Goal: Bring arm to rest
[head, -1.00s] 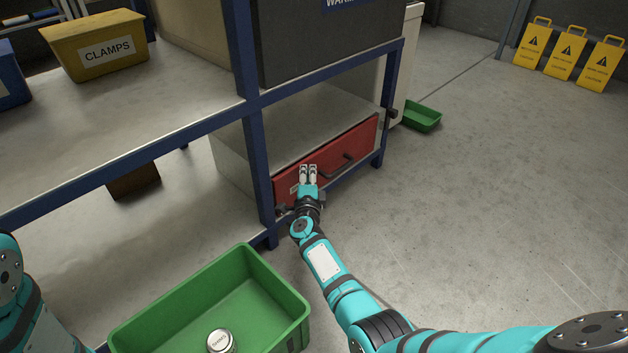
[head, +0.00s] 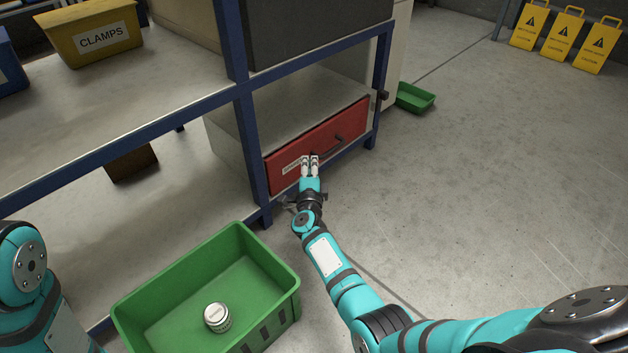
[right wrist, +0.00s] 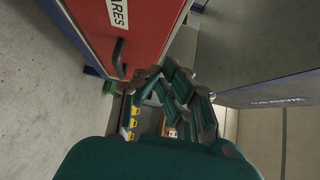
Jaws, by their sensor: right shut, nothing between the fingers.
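My right gripper (head: 310,166) is shut and empty, in front of the red drawer (head: 340,135) under the blue-framed bench. The drawer has a dark handle and looks shut. In the right wrist view the gripper's fingers (right wrist: 170,92) lie close to the red drawer front (right wrist: 135,35), apart from its handle as far as I can tell. My left arm shows at the lower left of the head view; its gripper is out of the picture.
A green bin (head: 165,305) with a round tin (head: 217,317) in it stands in front of the bench. A yellow CLAMPS bin (head: 92,35) is on the bench top. A small green tray (head: 415,98) and yellow caution signs (head: 565,35) stand on the floor beyond. The floor at right is clear.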

